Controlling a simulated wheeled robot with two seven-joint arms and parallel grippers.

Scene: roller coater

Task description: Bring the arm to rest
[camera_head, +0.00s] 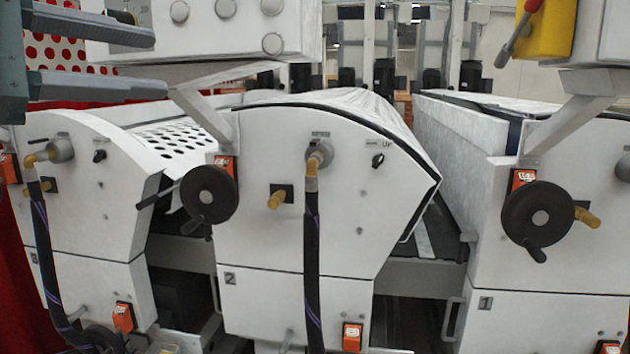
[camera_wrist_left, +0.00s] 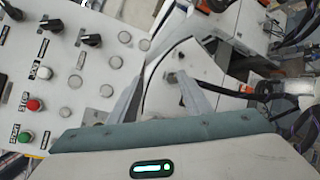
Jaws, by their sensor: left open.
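My left gripper (camera_head: 156,62) is at the upper left of the head view, its two grey fingers apart with nothing between them. It is close in front of a white control box (camera_head: 225,30) with round knobs on its face. In the left wrist view the two fingers of this gripper (camera_wrist_left: 158,95) are also apart and empty. A white machine panel lies beyond them. Whether a finger touches anything cannot be told. My right gripper is not in view.
White roller units stand side by side with black handwheels (camera_head: 209,194) and (camera_head: 538,214) and a black hose (camera_head: 312,260). The wrist view shows a button panel with a red button (camera_wrist_left: 33,104) and a green button (camera_wrist_left: 25,137).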

